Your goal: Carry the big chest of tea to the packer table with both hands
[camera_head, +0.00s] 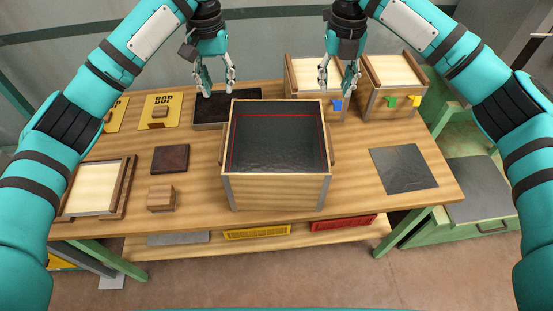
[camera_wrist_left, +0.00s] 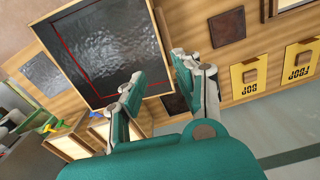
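The big wooden chest (camera_head: 277,192) stands upright at the middle of the wooden table (camera_head: 200,222). It has metal corner strips, a dark interior with a red line, and a handle bar on its left and right sides. It also shows in the left wrist view (camera_wrist_left: 152,20). My left gripper (camera_head: 217,92) is open and empty, above and behind the chest's back left corner. It also shows in the left wrist view (camera_wrist_left: 153,72). My right gripper (camera_head: 339,92) is open and empty, above and behind the back right corner. I cannot tell which surface is the packer table.
Two smaller wooden boxes (camera_head: 395,75) with coloured tabs stand back right. A dark tray (camera_head: 208,122) lies behind the chest. A dark slate (camera_head: 403,168) lies right; a light tray (camera_head: 67,217), wooden block (camera_head: 160,198) and dark plate (camera_head: 170,159) lie left. A green bench (camera_head: 485,185) stands far right.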

